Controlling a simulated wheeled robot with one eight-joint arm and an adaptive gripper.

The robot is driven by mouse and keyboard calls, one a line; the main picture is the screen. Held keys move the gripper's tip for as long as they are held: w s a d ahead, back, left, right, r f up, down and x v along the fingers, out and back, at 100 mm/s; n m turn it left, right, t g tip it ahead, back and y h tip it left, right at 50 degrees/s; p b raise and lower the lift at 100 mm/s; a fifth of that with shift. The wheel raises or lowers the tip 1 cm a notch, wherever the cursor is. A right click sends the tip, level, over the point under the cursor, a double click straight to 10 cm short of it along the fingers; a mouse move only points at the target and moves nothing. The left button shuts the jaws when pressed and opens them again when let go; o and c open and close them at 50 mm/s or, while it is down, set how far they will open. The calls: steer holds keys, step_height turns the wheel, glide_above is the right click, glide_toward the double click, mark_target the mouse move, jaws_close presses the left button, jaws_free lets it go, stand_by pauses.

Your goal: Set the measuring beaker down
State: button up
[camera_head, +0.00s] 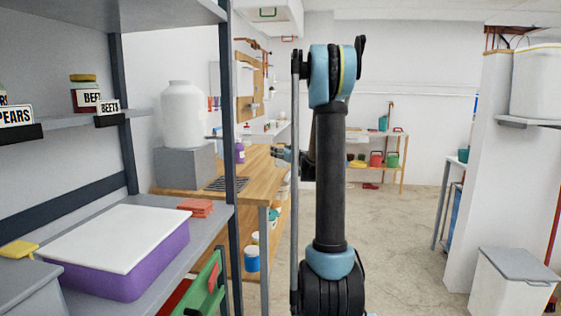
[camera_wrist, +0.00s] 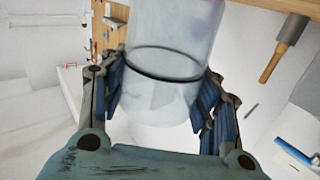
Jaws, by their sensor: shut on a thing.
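The measuring beaker (camera_wrist: 165,60) is a clear, pale cylinder with a dark ring around it, and it fills the upper middle of the wrist view. My gripper (camera_wrist: 166,92) is shut on it, with a blue-padded finger on each side. The beaker's top end is cut off by the picture edge. In the head view my arm stands upright in the middle, and I cannot make out the beaker there.
A wooden workbench (camera_head: 262,168) with a dark grate stands left of my arm. A grey block (camera_head: 185,168) bears a white jar (camera_head: 182,115). A metal shelf holds a purple bin (camera_head: 130,272) at the near left. Open floor (camera_head: 400,225) lies to the right.

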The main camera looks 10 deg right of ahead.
steer(key=shift+f, duration=1.55)
steer(key=shift+f, duration=0.15)
steer(key=o, duration=0.9)
